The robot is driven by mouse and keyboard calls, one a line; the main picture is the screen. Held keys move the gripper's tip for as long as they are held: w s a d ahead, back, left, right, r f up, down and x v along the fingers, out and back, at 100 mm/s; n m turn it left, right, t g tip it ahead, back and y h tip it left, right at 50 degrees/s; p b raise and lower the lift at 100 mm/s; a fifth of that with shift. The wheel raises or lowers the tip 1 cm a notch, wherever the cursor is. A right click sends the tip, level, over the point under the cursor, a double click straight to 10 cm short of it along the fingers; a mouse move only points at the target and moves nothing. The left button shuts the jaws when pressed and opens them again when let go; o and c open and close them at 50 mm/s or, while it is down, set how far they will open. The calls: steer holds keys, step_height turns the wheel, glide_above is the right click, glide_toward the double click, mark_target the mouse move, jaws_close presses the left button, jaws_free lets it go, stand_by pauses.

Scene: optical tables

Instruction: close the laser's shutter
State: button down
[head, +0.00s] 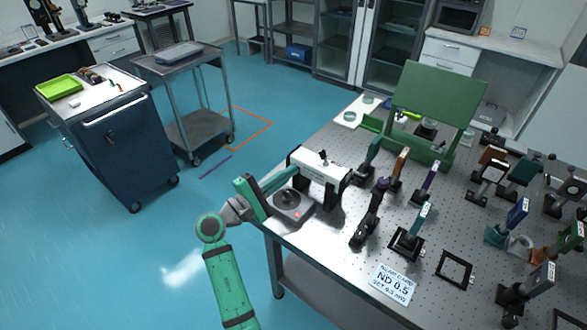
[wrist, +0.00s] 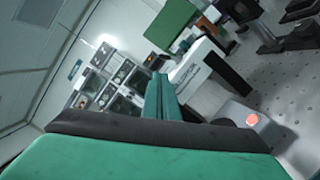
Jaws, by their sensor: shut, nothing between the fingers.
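The laser looks to be the white box (head: 318,171) on dark supports at the table's near left corner. A small dark piece (head: 323,157) stands up from its top; I cannot tell whether it is the shutter or how it is set. My gripper (head: 293,176) is shut and empty, its green fingers pointing at the laser's left end. In the wrist view the fingers (wrist: 160,97) lie close to the white laser box (wrist: 192,70). I cannot tell whether they touch it. The laser's left end is partly hidden by the fingers in the head view.
A grey box (head: 290,207) with a black knob and red button sits just below my gripper. Several mounted optics, including a purple-topped post (head: 376,200), stand right of the laser. A green panel (head: 437,100) rises behind. A sign card (head: 393,284) lies near the front edge.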

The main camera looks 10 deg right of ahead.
mark_target(309, 165)
steer(key=x, duration=0.8)
steer(key=shift+w+d, duration=0.15)
steer(key=shift+w, duration=0.15)
